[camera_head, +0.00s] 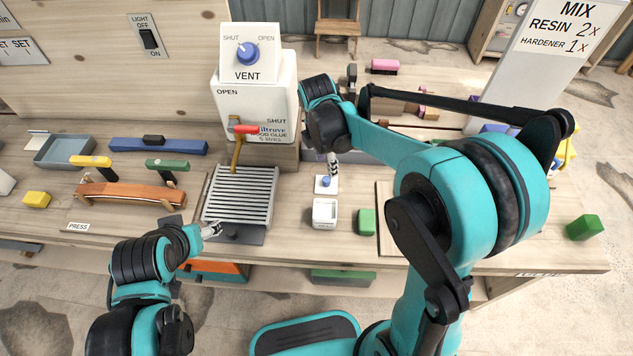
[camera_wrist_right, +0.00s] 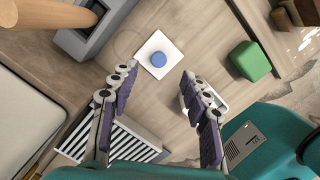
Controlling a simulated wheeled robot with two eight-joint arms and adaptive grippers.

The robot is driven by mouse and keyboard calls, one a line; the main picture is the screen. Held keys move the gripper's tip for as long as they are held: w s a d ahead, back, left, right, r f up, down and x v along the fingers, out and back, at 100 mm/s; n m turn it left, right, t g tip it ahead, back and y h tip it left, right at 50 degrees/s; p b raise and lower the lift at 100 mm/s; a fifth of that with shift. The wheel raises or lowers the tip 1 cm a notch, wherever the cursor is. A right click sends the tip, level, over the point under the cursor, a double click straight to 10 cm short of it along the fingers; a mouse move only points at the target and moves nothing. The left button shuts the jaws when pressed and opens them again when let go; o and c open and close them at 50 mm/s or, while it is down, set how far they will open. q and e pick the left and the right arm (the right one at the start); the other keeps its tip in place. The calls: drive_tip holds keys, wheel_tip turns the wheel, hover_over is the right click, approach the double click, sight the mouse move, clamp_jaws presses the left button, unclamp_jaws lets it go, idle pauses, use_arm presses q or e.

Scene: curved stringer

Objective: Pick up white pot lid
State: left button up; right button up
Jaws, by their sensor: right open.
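The white pot lid (camera_head: 326,188) is a small white square with a blue knob, lying flat on the workbench behind the small white pot (camera_head: 325,216). In the right wrist view the lid (camera_wrist_right: 158,57) lies just beyond my open fingertips. My right gripper (camera_head: 333,168) points down above the lid, and its fingers (camera_wrist_right: 157,80) are spread wide and empty. The white pot (camera_wrist_right: 211,98) is partly hidden behind a right finger in the wrist view. My left gripper (camera_head: 212,230) is small and low at the front edge of the slatted rack; its jaws are unclear.
A green block (camera_head: 366,222) stands right of the pot. The slatted rack (camera_head: 240,192) is to the left. The large white glue container (camera_head: 257,100), with a red-handled tap (camera_head: 245,130), stands behind. Another green block (camera_head: 585,228) is far right.

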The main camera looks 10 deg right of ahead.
sight(326, 179)
drive_tip(key=shift+w+f, duration=0.1)
drive_tip(key=shift+f, duration=0.3)
drive_tip(key=f, duration=0.1)
drive_tip(key=f+b, duration=0.1)
drive_tip(key=shift+d+f, duration=0.2)
drive_tip(key=shift+f, duration=0.1)
wheel_tip(326, 179, down, 5)
drive_tip(key=b, duration=0.2)
drive_tip(key=shift+b, duration=0.4)
drive_tip(key=shift+r, duration=0.2)
drive_tip(key=c, duration=1)
